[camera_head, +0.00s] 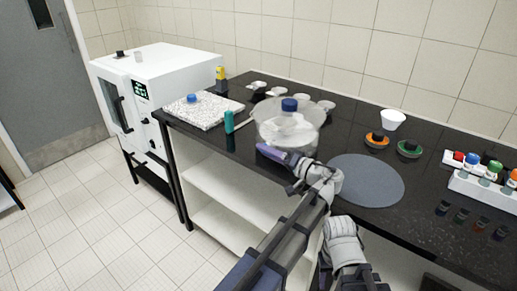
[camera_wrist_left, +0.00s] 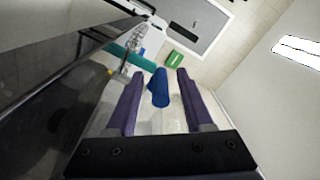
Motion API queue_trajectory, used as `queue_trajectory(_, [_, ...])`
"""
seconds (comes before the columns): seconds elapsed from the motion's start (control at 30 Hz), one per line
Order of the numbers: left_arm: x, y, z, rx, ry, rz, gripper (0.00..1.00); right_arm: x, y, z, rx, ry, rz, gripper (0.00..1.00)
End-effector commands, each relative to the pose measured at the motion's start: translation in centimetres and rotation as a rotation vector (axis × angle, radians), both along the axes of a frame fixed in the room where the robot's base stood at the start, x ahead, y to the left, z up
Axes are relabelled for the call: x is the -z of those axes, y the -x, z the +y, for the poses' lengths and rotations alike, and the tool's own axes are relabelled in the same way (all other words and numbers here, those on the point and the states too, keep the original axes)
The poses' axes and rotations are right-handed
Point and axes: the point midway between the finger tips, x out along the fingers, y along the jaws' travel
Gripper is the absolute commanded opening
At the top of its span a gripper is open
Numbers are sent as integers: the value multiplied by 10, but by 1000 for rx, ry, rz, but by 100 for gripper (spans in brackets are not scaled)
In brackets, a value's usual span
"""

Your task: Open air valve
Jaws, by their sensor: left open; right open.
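A clear round vessel (camera_head: 275,132) stands on the black bench with a blue knob (camera_head: 289,104) on top. I take this knob for the air valve, but no label shows. My left gripper (camera_head: 270,152) has purple fingers and is at the vessel's near side, below the knob in the picture. In the left wrist view the gripper (camera_wrist_left: 158,80) is open, and a blue knob (camera_wrist_left: 159,90) appears between its fingers. I cannot tell whether the fingers touch it. No right gripper fingers show in either view.
A grey round mat (camera_head: 366,181) lies right of the vessel. A teal bottle (camera_head: 229,122) and a speckled slab (camera_head: 203,112) are to the left, beside a white oven (camera_head: 155,85). Orange (camera_head: 376,140) and green (camera_head: 409,149) rings and a white bottle rack (camera_head: 480,190) are right.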

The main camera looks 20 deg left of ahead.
Motion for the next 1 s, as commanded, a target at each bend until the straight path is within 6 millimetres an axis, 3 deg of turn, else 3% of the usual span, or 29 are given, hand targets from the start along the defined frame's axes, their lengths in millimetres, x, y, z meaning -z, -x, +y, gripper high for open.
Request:
queue_trajectory(0.23, [0, 0, 0, 0, 0, 0, 50, 0, 0, 0, 0, 0, 0, 50])
queue_trajectory(0.67, [0, 0, 0, 0, 0, 0, 2, 0, 0, 0, 0, 0, 0, 50])
queue_trajectory(1.0, [0, 0, 0, 1, 1, 0, 0, 0, 0, 0, 0, 0, 0, 50])
